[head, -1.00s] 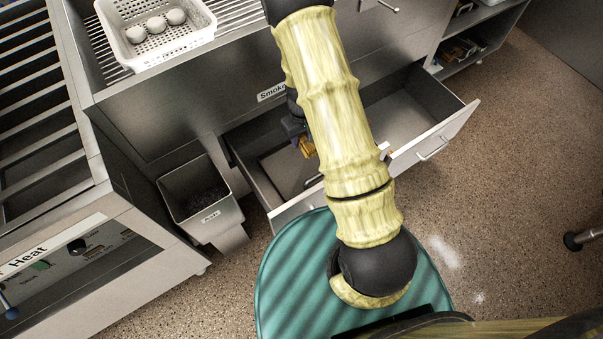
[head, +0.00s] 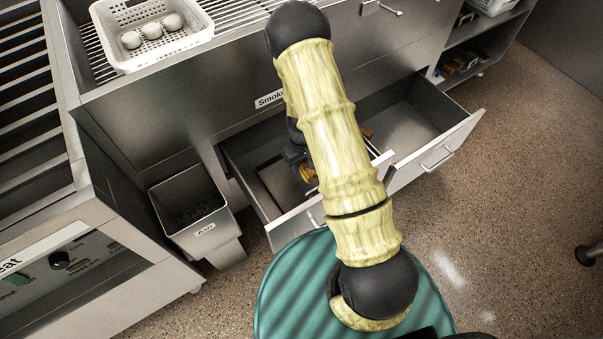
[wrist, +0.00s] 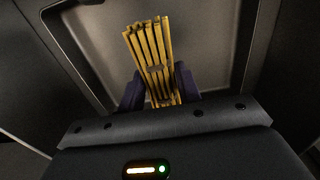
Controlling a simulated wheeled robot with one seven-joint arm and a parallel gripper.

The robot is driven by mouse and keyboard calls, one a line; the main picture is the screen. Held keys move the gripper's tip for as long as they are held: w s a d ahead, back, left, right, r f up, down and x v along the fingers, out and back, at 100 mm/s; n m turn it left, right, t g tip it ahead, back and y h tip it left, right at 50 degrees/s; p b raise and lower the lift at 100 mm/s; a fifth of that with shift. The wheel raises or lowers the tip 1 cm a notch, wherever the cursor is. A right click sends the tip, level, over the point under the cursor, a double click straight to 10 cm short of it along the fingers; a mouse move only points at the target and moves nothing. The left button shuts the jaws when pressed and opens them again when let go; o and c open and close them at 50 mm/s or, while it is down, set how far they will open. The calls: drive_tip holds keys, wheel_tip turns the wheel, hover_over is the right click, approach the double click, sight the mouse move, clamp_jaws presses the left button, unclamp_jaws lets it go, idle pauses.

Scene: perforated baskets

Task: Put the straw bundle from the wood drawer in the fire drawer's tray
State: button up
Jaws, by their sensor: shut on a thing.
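My gripper (head: 297,158) is shut on the straw bundle (wrist: 152,50), a cluster of yellow stalks tied with a darker band. In the wrist view the stalks stick out beyond the two dark fingers, over a grey rimmed tray (wrist: 205,35). In the head view the straw bundle (head: 308,174) shows below the gripper, inside the outline of the left open drawer (head: 242,158). The tray is partly hidden there by my arm. I cannot tell whether the bundle touches the tray floor.
The right open drawer (head: 405,125) holds a small brown piece (head: 367,132) near my arm; the rest of its visible floor is bare. An ash bin (head: 190,205) stands left of the drawers. A white perforated basket (head: 155,40) with round white items sits on the rack above.

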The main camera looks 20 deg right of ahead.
sight(302, 171)
drive_tip(key=shift+f, duration=0.5)
drive_tip(key=shift+f, duration=0.1)
drive_tip(key=shift+f+b, duration=0.55)
drive_tip(key=shift+f, duration=1.2)
drive_tip(key=shift+f, duration=0.2)
drive_tip(key=o, duration=0.9)
drive_tip(key=shift+o, duration=0.2)
drive_tip(key=shift+r, duration=0.1)
wheel_tip(302, 171, up, 12)
drive_tip(key=p, duration=0.3)
drive_tip(key=shift+r+p, duration=0.1)
drive_tip(key=shift+p, duration=0.25)
